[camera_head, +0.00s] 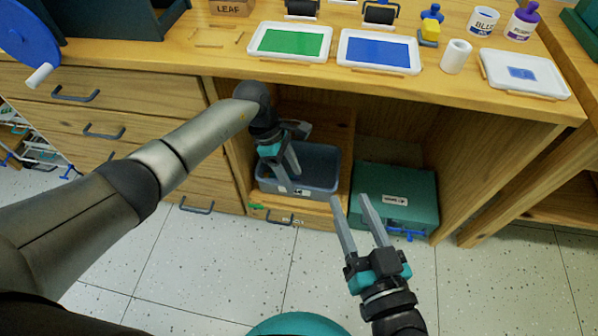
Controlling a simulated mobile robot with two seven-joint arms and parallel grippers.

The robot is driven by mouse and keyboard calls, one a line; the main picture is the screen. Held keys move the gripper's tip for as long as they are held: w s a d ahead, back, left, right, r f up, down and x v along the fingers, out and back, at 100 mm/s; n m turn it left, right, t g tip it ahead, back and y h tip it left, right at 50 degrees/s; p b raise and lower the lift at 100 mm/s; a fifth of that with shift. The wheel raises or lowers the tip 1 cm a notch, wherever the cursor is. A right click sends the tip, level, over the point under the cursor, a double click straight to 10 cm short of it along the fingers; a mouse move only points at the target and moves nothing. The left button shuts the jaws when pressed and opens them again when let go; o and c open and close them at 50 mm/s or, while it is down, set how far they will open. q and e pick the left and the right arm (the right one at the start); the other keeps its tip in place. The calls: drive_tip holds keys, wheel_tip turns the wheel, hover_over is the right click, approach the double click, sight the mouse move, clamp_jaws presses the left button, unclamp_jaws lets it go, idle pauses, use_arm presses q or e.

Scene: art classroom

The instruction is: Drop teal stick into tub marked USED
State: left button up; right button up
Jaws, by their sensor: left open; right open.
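A grey tub (327,176) stands in the left bay under the counter. It has a small white label whose writing is too small to read. My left gripper (290,180) reaches into the bay and is open, with its fingers pointing down at the tub's left part. I see nothing between its fingers. A small green piece (256,206) lies at the shelf's front edge, left of the tub and outside it. It may be the teal stick, but it is too small to be sure. My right gripper (352,200) is open and empty, in front of the green case.
A green case (388,178) with a blue handle stands right of the tub. Above, the counter (250,68) holds green (290,41) and blue (378,51) paint trays, rollers and several loose tan sticks. Drawers are at left; the floor in front is clear.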

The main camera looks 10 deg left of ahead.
drive_tip(key=shift+r+p, duration=1.5)
idle(0.4)
idle(0.5)
